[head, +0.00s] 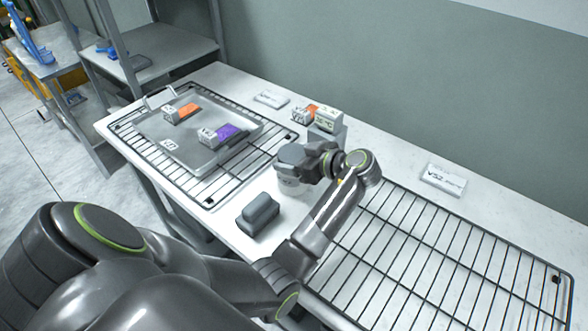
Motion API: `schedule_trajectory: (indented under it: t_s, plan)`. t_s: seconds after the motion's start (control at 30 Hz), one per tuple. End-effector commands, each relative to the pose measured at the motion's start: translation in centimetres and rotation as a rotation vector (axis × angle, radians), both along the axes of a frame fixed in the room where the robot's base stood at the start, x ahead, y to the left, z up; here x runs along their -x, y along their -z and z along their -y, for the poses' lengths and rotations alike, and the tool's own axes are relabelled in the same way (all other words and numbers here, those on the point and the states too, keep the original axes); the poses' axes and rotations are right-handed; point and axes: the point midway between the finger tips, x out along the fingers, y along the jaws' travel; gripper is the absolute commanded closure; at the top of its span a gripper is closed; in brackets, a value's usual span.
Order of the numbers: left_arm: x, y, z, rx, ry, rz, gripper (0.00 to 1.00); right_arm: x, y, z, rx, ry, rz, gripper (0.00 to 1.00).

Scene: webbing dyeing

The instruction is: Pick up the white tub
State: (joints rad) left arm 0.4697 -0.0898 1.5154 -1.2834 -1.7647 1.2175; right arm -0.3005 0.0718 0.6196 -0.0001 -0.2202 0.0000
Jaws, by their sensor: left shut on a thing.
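My left gripper (289,170) reaches down over the middle of the white table, between the two wire racks. It is shut on a small pale thing, which appears to be the white tub (289,187). Only a little of the tub shows below the gripper; the rest is hidden by the gripper and wrist. I cannot tell whether it still touches the table. My right gripper is not in view.
A metal tray (150,130) with orange-marked and purple-marked blocks sits on the left wire rack (222,190). The right rack (440,265) is empty. A dark grey block (258,214) stands near the front edge. Small blocks (328,119) and a card (444,180) lie toward the wall.

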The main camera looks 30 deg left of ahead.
Motion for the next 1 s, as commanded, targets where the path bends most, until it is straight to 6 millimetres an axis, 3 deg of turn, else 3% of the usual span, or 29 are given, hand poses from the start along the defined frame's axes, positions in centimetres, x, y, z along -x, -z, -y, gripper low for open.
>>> schedule_trajectory:
  t_s: [0.27,0.6,0.73,0.87,1.0]
  plan:
    - [-0.1,-1.3,0.0,-0.001,0.000,0.007,0.72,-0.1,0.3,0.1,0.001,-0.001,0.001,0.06]
    - [-0.1,-7.6,0.0,-0.001,-0.001,0.010,0.72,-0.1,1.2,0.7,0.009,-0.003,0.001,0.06]
    - [-0.1,-9.3,0.0,-0.002,0.003,0.004,0.72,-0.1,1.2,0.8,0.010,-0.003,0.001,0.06]
    - [-0.1,-10.4,-0.1,-0.006,0.028,-0.003,0.72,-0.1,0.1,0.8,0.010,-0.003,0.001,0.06]
    - [-0.2,-10.9,-0.3,-0.014,0.094,-0.014,0.72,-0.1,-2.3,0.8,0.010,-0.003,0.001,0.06]
